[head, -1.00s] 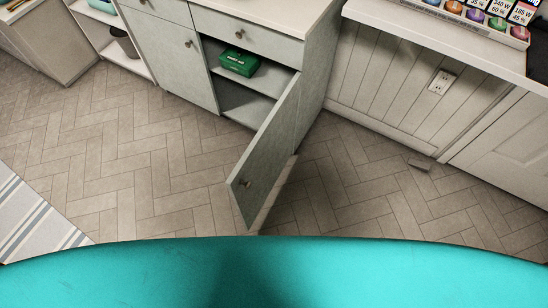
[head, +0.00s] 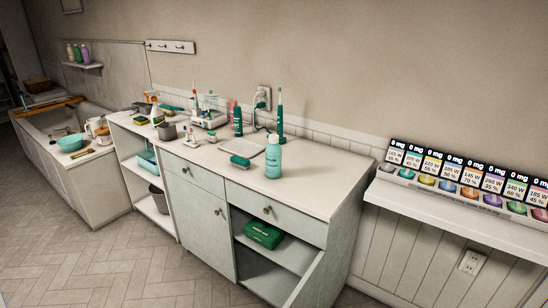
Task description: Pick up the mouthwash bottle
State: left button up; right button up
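A teal bottle with a pale top (head: 273,158) stands upright near the front of the white cabinet top (head: 315,185); it may be the mouthwash bottle, but its label is too small to read. A slimmer dark green bottle with a pinkish-red top (head: 237,120) stands further back. Neither gripper shows in the head view.
A green brush (head: 240,160), a toothbrush (head: 280,115) and several small items share the cabinet top. The cabinet door stands open in front, with a green box (head: 263,235) inside. A shelf with display pods (head: 450,187) is at right.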

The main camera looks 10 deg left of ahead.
aim_at(273, 152)
jog(key=j+z, duration=0.1)
jog(key=j, duration=0.3)
jog(key=j+z, duration=0.25)
jog(key=j, duration=0.35)
jog(key=j+z, duration=0.2)
jog(key=j, duration=0.35)
jog(key=k+j+z, duration=0.1)
jog(key=j+z, duration=0.15)
jog(key=j, duration=0.35)
jog(key=k+j+z, duration=0.2)
jog(key=j, duration=0.35)
jog(key=i+j+z, duration=0.2)
jog(key=j, duration=0.15)
jog(key=i+j+z, duration=0.25)
jog(key=j+z, duration=0.2)
jog(key=j, duration=0.25)
jog(key=i+j+z, duration=0.2)
jog(key=j, duration=0.2)
jog(key=k+l, duration=0.05)
jog(key=k, duration=0.05)
